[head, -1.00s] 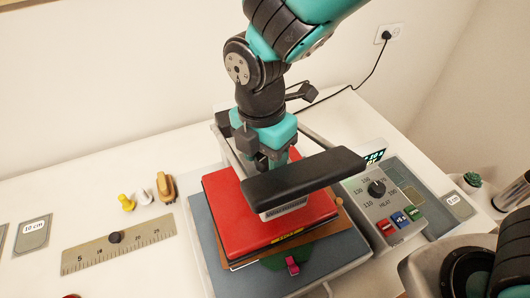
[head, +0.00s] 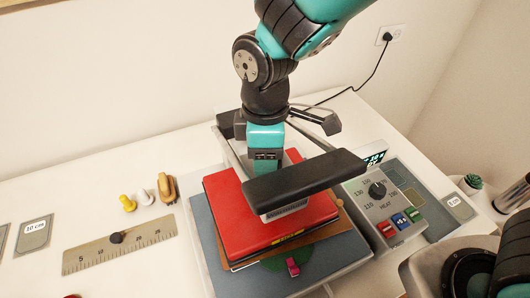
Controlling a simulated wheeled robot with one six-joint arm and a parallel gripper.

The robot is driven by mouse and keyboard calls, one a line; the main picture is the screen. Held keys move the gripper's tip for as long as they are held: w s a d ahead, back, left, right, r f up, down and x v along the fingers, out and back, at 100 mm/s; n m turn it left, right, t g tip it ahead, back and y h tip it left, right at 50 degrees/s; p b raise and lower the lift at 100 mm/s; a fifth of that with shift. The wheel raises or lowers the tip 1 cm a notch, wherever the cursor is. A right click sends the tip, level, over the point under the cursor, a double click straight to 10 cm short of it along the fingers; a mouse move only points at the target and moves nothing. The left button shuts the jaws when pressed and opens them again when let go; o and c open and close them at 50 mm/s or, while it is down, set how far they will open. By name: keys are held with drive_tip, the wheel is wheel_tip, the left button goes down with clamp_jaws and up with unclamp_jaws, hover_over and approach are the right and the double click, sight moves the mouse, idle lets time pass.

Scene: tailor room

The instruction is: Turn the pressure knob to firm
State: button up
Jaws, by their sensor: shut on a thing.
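The heat press shows a black padded handle bar (head: 305,180) across its front and a red upper platen (head: 235,215) over a grey-blue base (head: 325,255). My gripper (head: 267,168) points down at the rear of the press, behind the handle bar. It is shut on what appears to be the pressure knob. The knob and my fingertips are mostly hidden by the gripper and the bar, so the knob's setting and marks cannot be read. A control panel at the right has a black heat knob (head: 377,189), apart from my gripper.
The panel also has red, blue and green buttons (head: 399,220) and a lit display (head: 374,158). A ruler (head: 119,245) and several small items lie left. A plant (head: 473,182) stands right.

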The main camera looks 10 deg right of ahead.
drive_tip(key=shift+m, duration=0.8)
drive_tip(key=shift+w, duration=0.1)
drive_tip(key=o, duration=0.9)
drive_tip(key=shift+o, duration=0.2)
drive_tip(key=shift+r, duration=0.1)
wheel_tip(320, 180, up, 17)
drive_tip(key=w+b, duration=0.1)
drive_tip(key=b, duration=0.2)
drive_tip(key=shift+d+r, duration=0.15)
drive_tip(key=shift+d, duration=0.05)
